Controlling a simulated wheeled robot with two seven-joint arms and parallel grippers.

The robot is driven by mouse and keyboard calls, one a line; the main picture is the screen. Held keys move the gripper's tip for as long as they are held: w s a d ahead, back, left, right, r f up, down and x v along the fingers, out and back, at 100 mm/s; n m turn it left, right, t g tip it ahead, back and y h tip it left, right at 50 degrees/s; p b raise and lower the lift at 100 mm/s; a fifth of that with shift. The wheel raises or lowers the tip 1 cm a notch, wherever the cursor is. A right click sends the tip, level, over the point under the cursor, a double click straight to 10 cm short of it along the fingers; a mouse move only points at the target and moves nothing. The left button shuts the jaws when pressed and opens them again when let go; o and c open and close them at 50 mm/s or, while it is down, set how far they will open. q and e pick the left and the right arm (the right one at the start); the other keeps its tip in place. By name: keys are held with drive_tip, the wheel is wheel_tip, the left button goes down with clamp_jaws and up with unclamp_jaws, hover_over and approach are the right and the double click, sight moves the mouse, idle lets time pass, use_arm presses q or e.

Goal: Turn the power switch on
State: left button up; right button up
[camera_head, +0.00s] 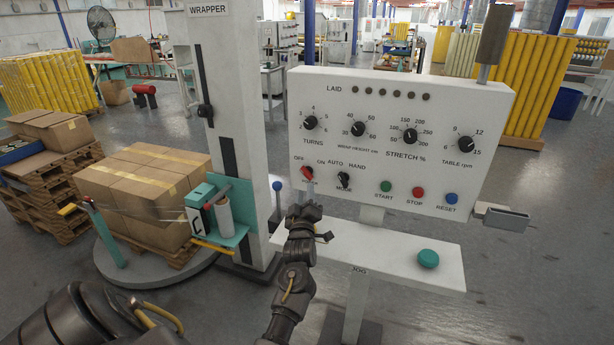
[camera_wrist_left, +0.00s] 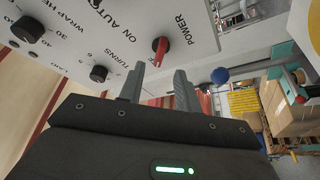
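The power switch (camera_head: 307,173) is a red knob at the lower left of the white control panel, between the OFF and ON labels. Its handle appears to point toward OFF. In the left wrist view the red knob (camera_wrist_left: 160,46) shows just beyond the fingertips, roughly in line with the gap between them. My left gripper (camera_head: 309,208) is just below the switch in the head view. In the left wrist view its two fingers (camera_wrist_left: 158,80) are apart with nothing between them, and the knob appears clear of them. My right gripper is not in view.
The panel (camera_head: 450,95) also carries a black mode knob (camera_head: 344,180), several upper dials and green, stop and reset buttons. A blue-topped lever (camera_head: 277,186) stands just left of the switch. A white shelf (camera_head: 390,252) with a green jog button (camera_head: 428,259) juts out below.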

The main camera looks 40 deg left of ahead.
sight(307, 177)
use_arm(q)
drive_tip(key=p+x, duration=0.1)
drive_tip(key=x, duration=0.6)
drive_tip(key=shift+w+a+p, duration=0.1)
drive_tip(key=shift+w+p, duration=0.05)
drive_tip(key=shift+p, duration=0.15)
drive_tip(key=shift+c, duration=0.3)
drive_tip(key=c, duration=0.5)
drive_tip(key=shift+c, duration=0.2)
